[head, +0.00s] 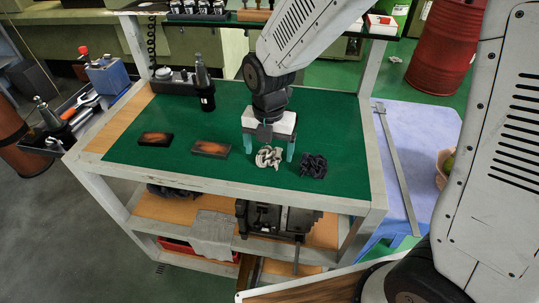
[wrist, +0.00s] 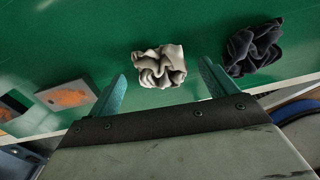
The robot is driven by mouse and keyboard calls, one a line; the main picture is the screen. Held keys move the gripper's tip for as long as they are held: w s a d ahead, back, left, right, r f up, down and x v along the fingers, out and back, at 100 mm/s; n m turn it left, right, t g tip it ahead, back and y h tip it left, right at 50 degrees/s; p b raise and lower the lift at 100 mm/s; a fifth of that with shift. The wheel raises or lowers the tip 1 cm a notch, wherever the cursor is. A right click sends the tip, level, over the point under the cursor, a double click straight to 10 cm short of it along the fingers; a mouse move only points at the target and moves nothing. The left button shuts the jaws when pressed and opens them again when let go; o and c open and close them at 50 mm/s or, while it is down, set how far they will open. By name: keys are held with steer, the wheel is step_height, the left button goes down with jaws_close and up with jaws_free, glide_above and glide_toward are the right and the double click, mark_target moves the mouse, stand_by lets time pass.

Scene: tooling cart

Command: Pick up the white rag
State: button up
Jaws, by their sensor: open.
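The white rag (head: 268,157) lies crumpled on the green top of the cart, near its front edge. It also shows in the wrist view (wrist: 159,66), ahead of the fingertips and roughly between their lines. My gripper (head: 269,148) is open and empty, pointing down over the cart top behind the rag. In the wrist view its two teal fingers (wrist: 165,80) stand apart with the rag in the gap's direction, not clearly touching it. A dark crumpled rag (head: 314,166) lies just right of the white one, also in the wrist view (wrist: 254,46).
Two dark blocks with orange-brown faces, one left (head: 156,139) and one nearer (head: 210,149), lie left of my gripper. A black tool holder (head: 204,90) stands at the back left. The green top (head: 330,120) is clear behind the dark rag. A blue-covered table (head: 420,150) stands right.

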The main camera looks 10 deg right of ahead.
mark_target(269, 152)
steer(key=shift+f, duration=0.3)
steer(key=c, duration=1.1)
steer(key=shift+r, duration=0.2)
steer(key=shift+r, duration=0.2)
step_height(269, 152, up, 3)
steer(key=shift+r, duration=0.1)
steer(key=s+a, duration=0.1)
steer(key=s, duration=0.4)
steer(key=s+a, duration=0.1)
steer(key=s, duration=0.4)
steer(key=s+a+r, duration=0.1)
steer(key=s, duration=0.4)
steer(key=shift+s, duration=0.4)
